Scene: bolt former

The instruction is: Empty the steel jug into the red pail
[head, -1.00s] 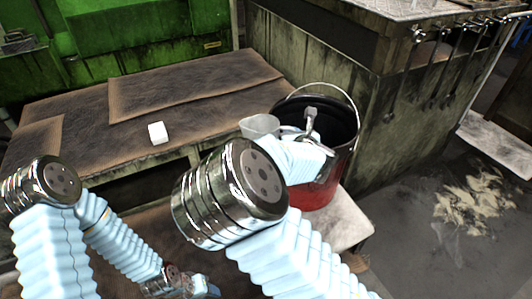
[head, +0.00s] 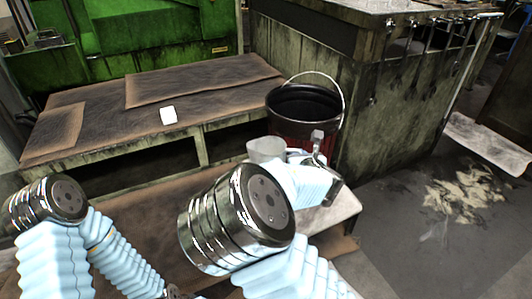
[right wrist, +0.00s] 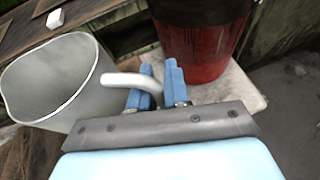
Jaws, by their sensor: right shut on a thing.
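The steel jug (head: 265,150) is pale grey and stands out in front of the pail in the head view. In the right wrist view the jug (right wrist: 52,85) is at the left, roughly upright, its wide mouth showing; I cannot make out any contents. My right gripper (right wrist: 158,82) is shut on the jug's curved handle (right wrist: 125,80). The red pail (head: 300,118) has a dark inside and a raised wire handle. Its red side (right wrist: 205,45) shows beyond my fingers in the wrist view, apart from the jug. My left gripper is below the head view.
A low bench (head: 85,120) with brown worn sheets runs along the back left, a small white block (head: 168,115) on it. A grimy cabinet (head: 385,125) with hanging tools stands right of the pail. Pale debris (head: 465,195) lies on the floor.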

